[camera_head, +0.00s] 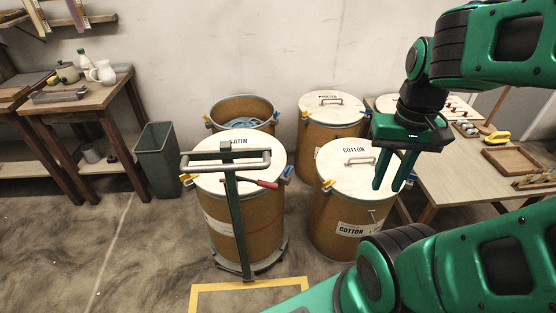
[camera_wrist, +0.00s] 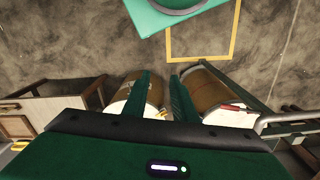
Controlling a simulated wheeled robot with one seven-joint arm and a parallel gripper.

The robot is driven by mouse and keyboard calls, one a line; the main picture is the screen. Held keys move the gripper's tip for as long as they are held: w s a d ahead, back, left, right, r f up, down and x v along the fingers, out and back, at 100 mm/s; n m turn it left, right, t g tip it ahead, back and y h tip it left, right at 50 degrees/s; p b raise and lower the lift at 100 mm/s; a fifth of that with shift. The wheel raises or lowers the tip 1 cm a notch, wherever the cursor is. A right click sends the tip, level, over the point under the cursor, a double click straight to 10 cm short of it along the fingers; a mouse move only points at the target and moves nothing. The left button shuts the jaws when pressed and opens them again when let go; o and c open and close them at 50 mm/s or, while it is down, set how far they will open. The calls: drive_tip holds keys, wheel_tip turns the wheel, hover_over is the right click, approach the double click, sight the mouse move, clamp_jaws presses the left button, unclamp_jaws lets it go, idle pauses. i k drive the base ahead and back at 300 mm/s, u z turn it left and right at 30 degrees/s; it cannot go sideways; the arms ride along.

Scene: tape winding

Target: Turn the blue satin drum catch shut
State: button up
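The satin drum (camera_head: 222,220) is a brown drum with a pale lid marked SATIN, left of centre in the head view. Whether the blue catch is open or shut is too small to tell. My gripper (camera_head: 388,187) is open and empty, fingers pointing down above the right side of the cotton drum (camera_head: 328,222), right of the blue satin catch. In the wrist view the satin drum (camera_wrist: 207,90) lies right of the fingers.
A green trolley with a grey handle (camera_head: 215,159) stands before the satin drum. A red-handled tool (camera_head: 262,184) lies across the satin lid area. An open drum (camera_head: 232,108) and another lidded drum (camera_head: 332,103) stand behind.

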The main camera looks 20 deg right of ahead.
sight(290, 169)
drive_tip(key=z, duration=0.45)
drive_tip(key=k, duration=1.05)
drive_tip(key=z, duration=0.55)
drive_tip(key=i, duration=1.1)
drive_tip(key=u, duration=0.65)
drive_tip(key=i, duration=0.3)
drive_tip(key=u, duration=0.3)
